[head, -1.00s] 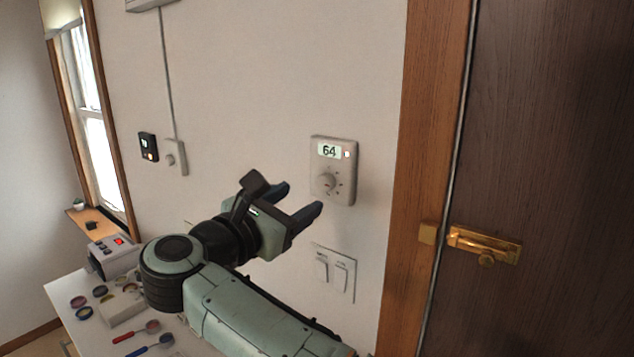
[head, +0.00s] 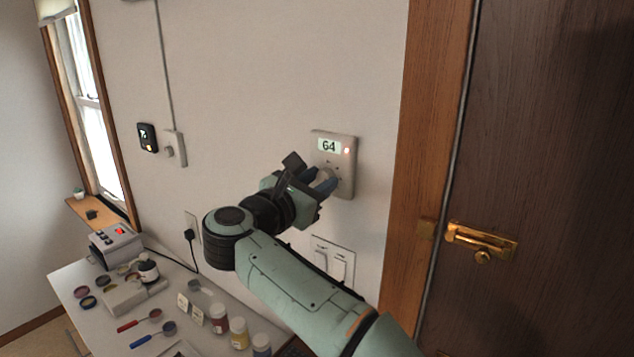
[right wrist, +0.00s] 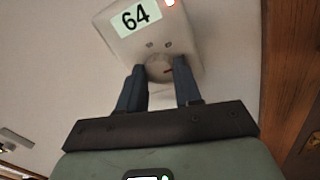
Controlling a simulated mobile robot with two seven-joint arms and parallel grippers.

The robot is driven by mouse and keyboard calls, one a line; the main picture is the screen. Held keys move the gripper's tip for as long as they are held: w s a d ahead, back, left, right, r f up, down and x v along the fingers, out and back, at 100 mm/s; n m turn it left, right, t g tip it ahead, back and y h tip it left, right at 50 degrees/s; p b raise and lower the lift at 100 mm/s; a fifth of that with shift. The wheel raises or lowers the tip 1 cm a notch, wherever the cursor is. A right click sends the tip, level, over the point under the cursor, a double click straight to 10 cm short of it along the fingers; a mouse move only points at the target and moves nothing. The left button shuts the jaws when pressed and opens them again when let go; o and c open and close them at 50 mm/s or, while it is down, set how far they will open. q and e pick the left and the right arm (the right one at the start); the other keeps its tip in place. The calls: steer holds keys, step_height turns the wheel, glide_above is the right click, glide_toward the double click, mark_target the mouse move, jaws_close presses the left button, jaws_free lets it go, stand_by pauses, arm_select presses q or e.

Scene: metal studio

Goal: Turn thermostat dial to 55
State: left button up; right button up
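The thermostat (head: 347,180) is a pale box on the wall. Its display reads 64, with a small red light beside it. It also shows in the right wrist view (right wrist: 188,48). My right gripper (head: 324,183) is at the dial, with one dark finger on each side. In the right wrist view the fingertips (right wrist: 160,72) look shut against the dial's sides; no clear gap shows. The fingers hide part of the dial in the head view. My left gripper is not in view.
A double light switch (head: 332,262) is just below the thermostat. A wooden door frame (head: 427,130) and a door with a brass latch (head: 482,243) are on the right. A table (head: 75,280) with jars and tools is at lower left. The wall above is clear.

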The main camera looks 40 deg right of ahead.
steer(key=shift+n, duration=0.4)
steer(key=n, duration=0.7)
steer(key=shift+w+g+y+p, duration=0.1)
steer(key=shift+g+y+p, duration=0.2)
steer(key=n+p, duration=0.1)
steer(key=n, duration=0.3)
steer(key=shift+r+n, duration=0.1)
steer(key=shift+n, duration=0.2)
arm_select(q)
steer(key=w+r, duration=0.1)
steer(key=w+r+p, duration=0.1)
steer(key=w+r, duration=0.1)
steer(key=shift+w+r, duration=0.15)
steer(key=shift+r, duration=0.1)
arm_select(e)
steer(key=n, duration=0.4)
steer(key=shift+g, duration=0.4)
steer(key=shift+n, duration=0.4)
steer(key=o, duration=1)
steer(key=shift+o, duration=0.2)
